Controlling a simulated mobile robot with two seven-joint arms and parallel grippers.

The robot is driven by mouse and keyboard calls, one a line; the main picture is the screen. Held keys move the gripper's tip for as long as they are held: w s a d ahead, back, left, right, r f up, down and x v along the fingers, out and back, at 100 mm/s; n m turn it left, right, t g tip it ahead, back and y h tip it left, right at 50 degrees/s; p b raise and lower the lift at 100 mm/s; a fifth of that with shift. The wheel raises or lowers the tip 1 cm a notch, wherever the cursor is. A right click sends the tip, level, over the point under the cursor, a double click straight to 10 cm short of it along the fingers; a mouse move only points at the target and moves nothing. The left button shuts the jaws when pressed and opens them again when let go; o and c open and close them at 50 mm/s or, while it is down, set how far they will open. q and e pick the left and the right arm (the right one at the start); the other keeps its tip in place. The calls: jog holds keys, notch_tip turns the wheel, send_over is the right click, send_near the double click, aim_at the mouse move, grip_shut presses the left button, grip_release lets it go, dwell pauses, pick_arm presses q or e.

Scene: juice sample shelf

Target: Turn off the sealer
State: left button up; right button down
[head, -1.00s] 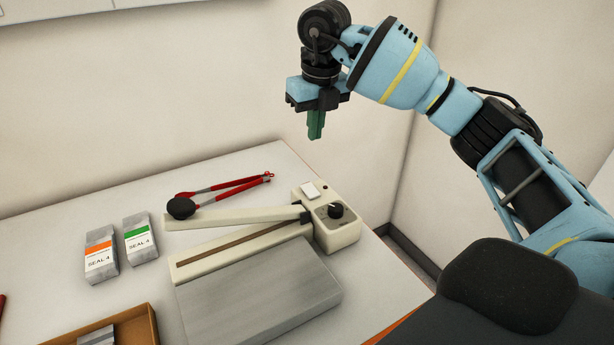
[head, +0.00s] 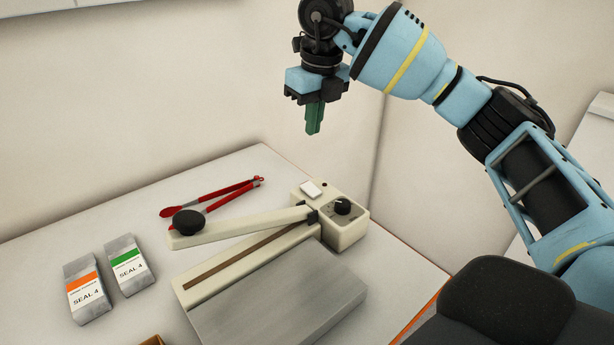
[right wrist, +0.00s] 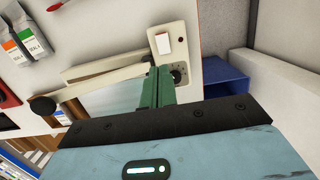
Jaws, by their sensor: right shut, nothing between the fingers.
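The sealer (head: 345,232) stands on the table, a cream box with a black dial (head: 342,206) and a white rocker switch (head: 311,190) on top. Its long arm (head: 240,228) with a round black knob is tilted up above the sealing strip. In the right wrist view the white switch (right wrist: 163,44) shows just beyond my fingers, and the dial (right wrist: 178,75) is partly hidden by them. My right gripper (head: 313,130) is shut and empty, pointing down in the air above and behind the sealer. It also shows in the right wrist view (right wrist: 157,75). My left gripper is not in view.
Red tongs (head: 215,197) lie behind the sealer arm. A grey plate (head: 280,300) fronts the sealer. In the right wrist view a blue bin (right wrist: 225,80) is beside the table.

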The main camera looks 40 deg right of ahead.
jog(key=shift+d, duration=0.1)
jog(key=shift+f, duration=0.1)
send_near(306, 186)
jog(key=f, duration=0.5)
jog(key=shift+w+f, duration=0.3)
jog(key=shift+w, duration=0.1)
jog(key=shift+w+f, duration=0.1)
jog(key=shift+f, duration=0.5)
